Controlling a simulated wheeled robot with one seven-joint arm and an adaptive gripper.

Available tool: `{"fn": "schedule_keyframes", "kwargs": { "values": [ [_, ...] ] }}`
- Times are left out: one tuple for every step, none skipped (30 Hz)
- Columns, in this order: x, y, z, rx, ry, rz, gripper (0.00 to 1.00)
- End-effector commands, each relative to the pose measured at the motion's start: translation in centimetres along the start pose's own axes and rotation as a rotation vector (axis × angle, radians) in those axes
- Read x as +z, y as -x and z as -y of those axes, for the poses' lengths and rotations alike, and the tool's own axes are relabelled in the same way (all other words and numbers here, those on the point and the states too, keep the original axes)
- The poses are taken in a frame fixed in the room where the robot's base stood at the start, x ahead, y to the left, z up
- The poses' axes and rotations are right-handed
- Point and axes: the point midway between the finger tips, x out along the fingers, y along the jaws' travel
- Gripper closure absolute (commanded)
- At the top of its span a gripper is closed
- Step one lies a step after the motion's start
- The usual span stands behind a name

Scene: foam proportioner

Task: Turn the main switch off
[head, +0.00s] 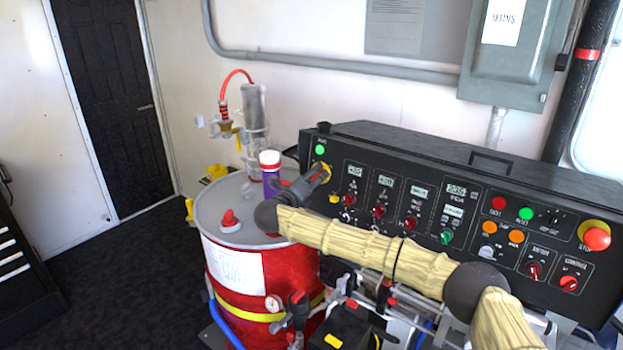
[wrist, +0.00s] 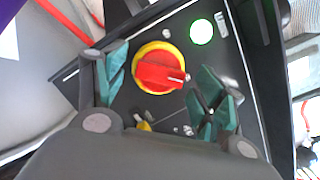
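The main switch is a red rotary knob (wrist: 160,73) on a round yellow plate, on the left end of the black control panel (head: 395,157). A lit green lamp (wrist: 202,32) sits beside it; the lamp also shows in the head view (head: 320,149). In the head view the yellow plate (head: 327,170) shows only in part behind my gripper (head: 318,175). In the wrist view my gripper (wrist: 160,88) has its green-padded fingers apart on both sides of the knob. No contact with the knob is visible.
A red drum (head: 240,270) with a grey lid stands left of the panel, with a purple bottle (head: 270,175) on it. A grey box marked MAINS (head: 515,55) hangs on the wall. A red stop button (head: 597,238) is at the panel's right end.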

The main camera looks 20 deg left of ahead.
Motion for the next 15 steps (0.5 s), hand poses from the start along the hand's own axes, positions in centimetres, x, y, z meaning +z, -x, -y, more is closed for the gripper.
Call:
{"fn": "schedule_keyframes", "kwargs": {
  "values": [
    [0.01, 0.01, 0.0, 0.0, 0.0, 0.0, 0.38],
    [0.01, 0.01, 0.0, 0.0, 0.0, 0.0, 0.43],
    [0.02, 0.01, 0.01, 0.0, 0.0, 0.0, 0.5],
    [0.02, 0.02, 0.01, 0.0, 0.0, 0.0, 0.56],
    [0.02, 0.02, 0.01, 0.0, 0.0, 0.0, 0.61],
    [0.03, 0.02, 0.0, 0.0, 0.0, 0.0, 0.69],
    [0.03, 0.02, 0.01, 0.0, 0.0, 0.0, 0.74],
    [0.03, 0.02, 0.0, 0.0, 0.0, 0.0, 0.76],
    [0.04, 0.03, 0.0, 0.0, 0.0, 0.0, 0.76],
    [0.04, 0.03, 0.0, 0.0, 0.0, 0.0, 0.76],
    [0.04, 0.03, 0.0, 0.0, 0.001, 0.0, 0.76],
    [0.05, 0.04, 0.01, 0.001, 0.003, 0.001, 0.76],
    [0.07, 0.04, 0.02, 0.001, 0.005, 0.001, 0.76],
    [0.08, 0.04, 0.03, 0.002, 0.008, 0.001, 0.76],
    [0.1, 0.03, 0.06, 0.003, 0.014, 0.002, 0.76]
  ]
}}
